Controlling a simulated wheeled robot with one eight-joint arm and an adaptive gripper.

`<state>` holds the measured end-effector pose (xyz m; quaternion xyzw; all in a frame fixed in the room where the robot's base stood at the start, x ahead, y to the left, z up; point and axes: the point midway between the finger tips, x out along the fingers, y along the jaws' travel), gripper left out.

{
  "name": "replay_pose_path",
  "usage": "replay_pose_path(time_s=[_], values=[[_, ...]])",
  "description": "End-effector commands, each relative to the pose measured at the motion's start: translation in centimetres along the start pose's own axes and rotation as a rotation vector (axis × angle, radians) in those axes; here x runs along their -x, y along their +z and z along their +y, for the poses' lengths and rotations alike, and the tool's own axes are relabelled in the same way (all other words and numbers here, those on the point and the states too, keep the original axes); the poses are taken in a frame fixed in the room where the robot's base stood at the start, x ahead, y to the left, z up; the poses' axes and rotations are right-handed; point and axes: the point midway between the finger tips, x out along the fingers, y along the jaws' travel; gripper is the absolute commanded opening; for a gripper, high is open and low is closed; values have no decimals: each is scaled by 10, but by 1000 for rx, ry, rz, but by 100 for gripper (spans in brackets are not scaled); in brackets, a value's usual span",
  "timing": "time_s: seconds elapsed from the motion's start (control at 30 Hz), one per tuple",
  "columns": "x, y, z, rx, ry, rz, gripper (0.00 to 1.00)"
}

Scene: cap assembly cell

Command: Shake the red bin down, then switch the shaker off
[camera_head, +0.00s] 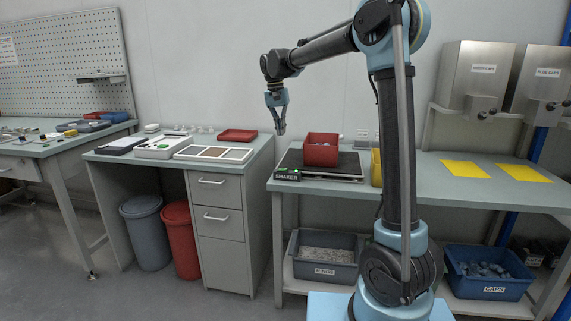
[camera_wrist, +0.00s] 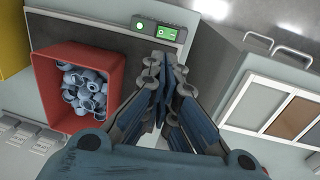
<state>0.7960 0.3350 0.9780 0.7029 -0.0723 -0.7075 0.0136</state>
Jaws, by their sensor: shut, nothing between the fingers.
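The red bin (camera_head: 321,154) stands on the dark plate of the shaker (camera_head: 345,168) on the right-hand bench. In the wrist view the red bin (camera_wrist: 48,92) holds several blue-grey caps (camera_wrist: 85,88), heaped loosely inside. The shaker's control box (camera_head: 287,174) is at the plate's front left corner; in the wrist view this box (camera_wrist: 154,28) shows a lit green screen and a green-and-white part beside it. My gripper (camera_head: 281,131) hangs in the air above and left of the bin, touching nothing. Its fingers (camera_wrist: 164,62) are together and empty, pointing toward the control box.
A yellow bin (camera_head: 376,167) stands right of the shaker, partly behind my arm. Two yellow mats (camera_head: 466,169) lie farther right under the dispensers. A drawer bench (camera_head: 222,215) with a sectioned tray (camera_head: 213,154) and a red tray (camera_head: 238,135) stands left. The air around my gripper is clear.

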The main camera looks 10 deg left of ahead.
Motion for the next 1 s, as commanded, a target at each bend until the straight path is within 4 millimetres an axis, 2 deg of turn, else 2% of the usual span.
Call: replay_pose_path(time_s=[0.23,0.37,1.0], values=[[-2,0,0,0,0,0,0],[-10,0,0,0,0,0,0],[-116,0,0,0,0,0,0]])
